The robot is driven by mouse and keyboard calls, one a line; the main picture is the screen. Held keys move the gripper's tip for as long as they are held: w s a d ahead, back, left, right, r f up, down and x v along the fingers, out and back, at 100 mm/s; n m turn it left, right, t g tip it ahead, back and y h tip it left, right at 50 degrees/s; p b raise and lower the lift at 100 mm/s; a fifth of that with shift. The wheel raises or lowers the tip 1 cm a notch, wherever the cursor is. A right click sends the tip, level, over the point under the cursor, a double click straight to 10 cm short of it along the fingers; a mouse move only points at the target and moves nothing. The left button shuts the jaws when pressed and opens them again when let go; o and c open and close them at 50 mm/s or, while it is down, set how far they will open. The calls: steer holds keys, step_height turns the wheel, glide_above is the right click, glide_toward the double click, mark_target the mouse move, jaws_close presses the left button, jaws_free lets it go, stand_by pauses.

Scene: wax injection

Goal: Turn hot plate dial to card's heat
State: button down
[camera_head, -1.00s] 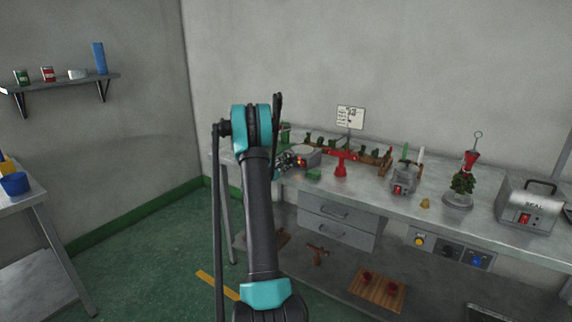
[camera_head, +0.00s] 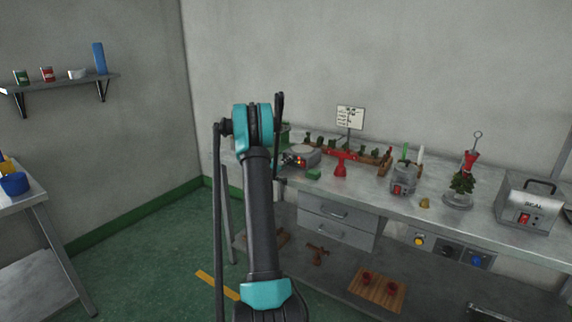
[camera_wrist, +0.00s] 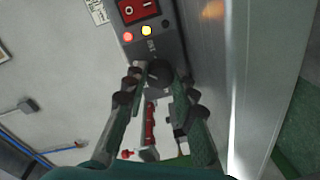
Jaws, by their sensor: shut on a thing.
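The hot plate (camera_head: 305,153) stands on the bench, partly hidden by my arm in the head view. In the wrist view its front panel (camera_wrist: 166,48) shows a red rocker switch, a red and a yellow lit lamp, and a dark lamp. The black dial (camera_wrist: 159,74) sits below them, between the fingertips of my gripper (camera_wrist: 158,82), which is shut on it. The dial's pointer and setting cannot be read. The white card (camera_head: 350,117) stands on a post behind the bench items; its writing is too small to read. My gripper is mostly hidden behind my arm in the head view.
A green block (camera_head: 314,174) and a red tool (camera_head: 340,165) are right of the hot plate. A small grey device (camera_head: 403,178), a plant-like piece (camera_head: 462,186) and a sealing box (camera_head: 530,203) stand farther right. Drawers (camera_head: 338,218) hang below the bench.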

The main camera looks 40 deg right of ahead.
steer(key=m, duration=0.5)
steer(key=shift+f, duration=0.1)
steer(key=shift+m, duration=2.3)
steer(key=c, duration=1.2)
jaws_free()
steer(key=v, duration=1.2)
steer(key=shift+s+f, duration=0.15)
steer(key=shift+f, duration=0.05)
